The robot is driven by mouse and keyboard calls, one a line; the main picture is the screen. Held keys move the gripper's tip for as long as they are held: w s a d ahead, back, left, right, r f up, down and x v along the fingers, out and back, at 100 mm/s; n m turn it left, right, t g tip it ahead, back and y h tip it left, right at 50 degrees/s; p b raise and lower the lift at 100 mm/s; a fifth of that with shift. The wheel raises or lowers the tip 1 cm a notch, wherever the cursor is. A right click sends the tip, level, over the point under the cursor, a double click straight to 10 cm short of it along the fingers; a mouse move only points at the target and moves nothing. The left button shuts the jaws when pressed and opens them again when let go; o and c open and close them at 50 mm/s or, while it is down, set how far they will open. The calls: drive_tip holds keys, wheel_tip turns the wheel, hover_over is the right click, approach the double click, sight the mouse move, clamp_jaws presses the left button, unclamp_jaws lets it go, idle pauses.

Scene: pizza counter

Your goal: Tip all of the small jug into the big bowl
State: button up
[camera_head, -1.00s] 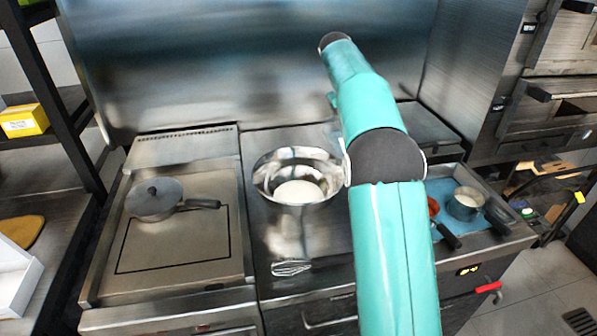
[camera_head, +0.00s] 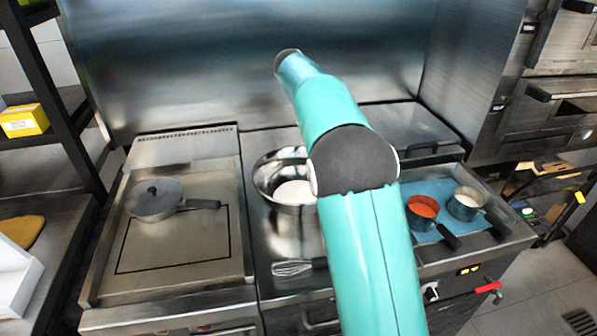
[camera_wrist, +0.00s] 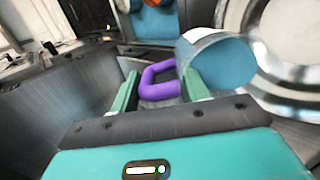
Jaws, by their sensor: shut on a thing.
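The small jug (camera_wrist: 225,65) shows in the wrist view, with a blue-grey body and a purple loop handle (camera_wrist: 146,80). My gripper (camera_wrist: 160,80) is shut on this handle. The jug's body is just beyond my right finger, beside the big bowl; its contents and exact tilt cannot be told. The big steel bowl (camera_head: 262,180) stands on the counter with white stuff in it, and its right side is hidden by my arm. It also fills the right of the wrist view (camera_wrist: 276,76). My gripper and the jug are hidden behind my arm in the head view.
A whisk (camera_head: 292,268) lies in front of the bowl. A lidded pan (camera_head: 153,204) sits on the griddle at left. At right, a pan of red sauce (camera_head: 423,208) and a pan of white stuff (camera_head: 466,203) stand on a blue mat (camera_head: 425,237).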

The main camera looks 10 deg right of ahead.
drive_tip(key=shift+a+r+h, duration=0.25)
drive_tip(key=shift+h, duration=0.05)
drive_tip(key=shift+a, duration=0.1)
drive_tip(key=shift+a+f+h, duration=0.1)
drive_tip(key=shift+a+h, duration=0.15)
drive_tip(key=shift+h, duration=0.45)
drive_tip(key=shift+s+a, duration=0.1)
drive_tip(key=shift+a, duration=0.05)
drive_tip(key=shift+h, duration=0.3)
drive_tip(key=shift+s+a+f+h, duration=0.1)
drive_tip(key=shift+a+f+h, duration=0.15)
drive_tip(key=shift+a+h, duration=0.45)
drive_tip(key=shift+s+a+f+h, duration=0.15)
drive_tip(key=shift+a+h, duration=0.25)
drive_tip(key=shift+h, duration=0.5)
